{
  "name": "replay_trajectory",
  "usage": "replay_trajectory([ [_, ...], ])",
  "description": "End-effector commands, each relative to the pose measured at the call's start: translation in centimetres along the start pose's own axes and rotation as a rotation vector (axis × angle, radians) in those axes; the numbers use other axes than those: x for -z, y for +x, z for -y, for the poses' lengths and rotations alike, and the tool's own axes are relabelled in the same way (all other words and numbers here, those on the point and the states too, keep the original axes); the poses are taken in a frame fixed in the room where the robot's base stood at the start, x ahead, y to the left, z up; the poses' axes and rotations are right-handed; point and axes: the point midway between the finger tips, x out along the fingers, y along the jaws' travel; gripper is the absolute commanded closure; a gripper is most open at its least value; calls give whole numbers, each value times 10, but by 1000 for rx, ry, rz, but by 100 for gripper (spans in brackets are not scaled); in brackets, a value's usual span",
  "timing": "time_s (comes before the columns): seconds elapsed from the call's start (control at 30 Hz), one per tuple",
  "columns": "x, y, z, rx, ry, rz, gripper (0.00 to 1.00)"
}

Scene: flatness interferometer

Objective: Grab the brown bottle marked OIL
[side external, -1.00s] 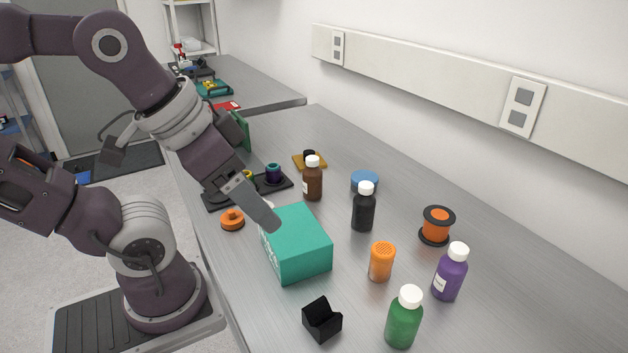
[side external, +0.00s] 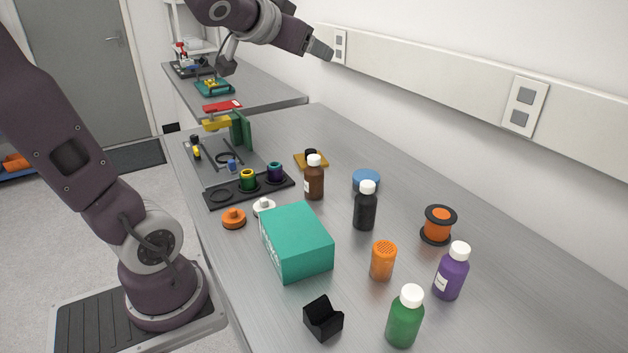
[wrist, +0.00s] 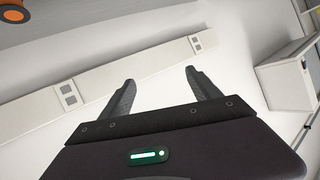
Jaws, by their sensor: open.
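The brown bottle (side external: 314,180) with a white cap stands upright on the grey bench in the side view, behind the teal box. A pale label shows at its left edge, too small to read. My gripper (side external: 326,52) is high above the far part of the bench, near the wall rail and well away from the bottle. In the wrist view my gripper (wrist: 160,88) has its two fingers spread apart with nothing between them, facing the wall. The brown bottle is not in the wrist view.
A black bottle (side external: 365,208) stands right of the brown one, with a blue disc (side external: 366,181) behind. The teal box (side external: 296,243) is in front. A black tray (side external: 222,195) with ring parts lies left. Purple (side external: 450,272) and green (side external: 404,318) bottles stand nearer.

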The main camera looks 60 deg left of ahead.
Motion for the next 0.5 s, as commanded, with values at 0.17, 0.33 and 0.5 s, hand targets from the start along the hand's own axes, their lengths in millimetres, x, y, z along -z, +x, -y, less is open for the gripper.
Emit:
replay_trajectory([
  [0.17, 31, 73, 34, -80, 74, -207, 28],
  [0.33, -6, 108, 36, -347, 99, -209, 28],
  [0.5, -81, 102, 38, -659, 18, -60, 28],
])
